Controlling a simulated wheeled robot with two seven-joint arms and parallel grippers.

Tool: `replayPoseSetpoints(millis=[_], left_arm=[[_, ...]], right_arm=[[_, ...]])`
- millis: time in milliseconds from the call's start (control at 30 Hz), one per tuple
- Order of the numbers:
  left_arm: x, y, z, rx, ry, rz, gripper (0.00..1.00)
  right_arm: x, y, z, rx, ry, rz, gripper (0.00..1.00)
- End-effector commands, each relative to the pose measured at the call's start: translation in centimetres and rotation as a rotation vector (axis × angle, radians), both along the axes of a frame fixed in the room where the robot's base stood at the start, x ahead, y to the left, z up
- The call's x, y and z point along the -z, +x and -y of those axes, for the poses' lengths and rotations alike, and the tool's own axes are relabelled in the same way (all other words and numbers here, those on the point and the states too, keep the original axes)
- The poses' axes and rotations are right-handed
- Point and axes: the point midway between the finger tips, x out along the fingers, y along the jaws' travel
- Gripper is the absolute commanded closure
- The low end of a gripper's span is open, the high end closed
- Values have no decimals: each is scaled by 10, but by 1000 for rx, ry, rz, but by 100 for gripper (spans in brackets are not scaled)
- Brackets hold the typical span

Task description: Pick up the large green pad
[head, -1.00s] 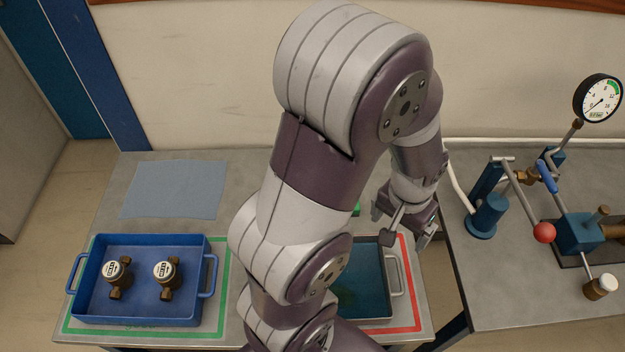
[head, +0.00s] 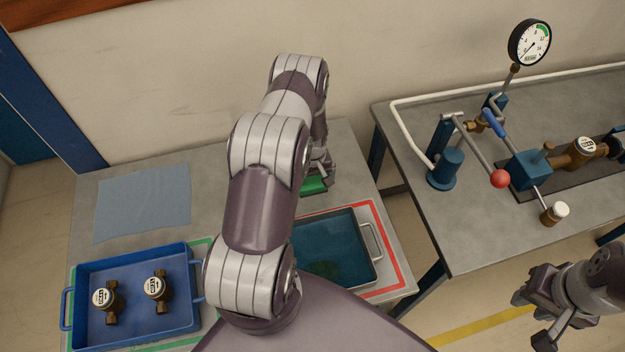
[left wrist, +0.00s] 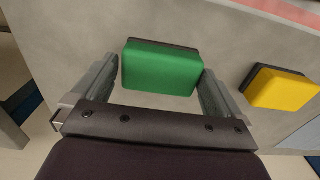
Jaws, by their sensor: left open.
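The large green pad (left wrist: 161,70) is a rounded green block with a dark base on the grey table in the left wrist view. My left gripper (left wrist: 160,65) is open, with one finger on each side of the pad; I cannot tell whether they touch it. In the head view a strip of the green pad (head: 315,185) shows beneath my left gripper (head: 322,168), partly hidden by it. My right gripper (head: 533,314) is at the lower right of the head view, off the tables, with its fingers apart and empty.
A yellow pad (left wrist: 283,89) lies right of the green one. In the head view, a teal tray (head: 374,268) sits inside a red outline. A blue tray (head: 130,258) holds two meters. A blue sheet (head: 145,200) lies flat behind it. The test bench (head: 470,250) stands right.

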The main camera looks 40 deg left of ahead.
Motion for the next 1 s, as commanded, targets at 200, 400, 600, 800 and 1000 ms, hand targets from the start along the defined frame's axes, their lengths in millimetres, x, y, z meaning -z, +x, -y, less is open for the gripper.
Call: replayPoseSetpoints(millis=[200,400,600,800,1000], left_arm=[[16,1,-1,-1,2,3,0],[16,1,-1,-1,2,3,23],[16,1,-1,0,2,3,35],[13,1,-1,0,2,3,36],[-9,2,-2,0,3,6,36]], right_arm=[[-4,0,0,0,0,-1,66],[-4,0,0,0,0,-1,66],[-4,0,0,0,0,-1,66],[-2,0,0,0,0,-1,66],[10,0,0,0,0,-1,66]])
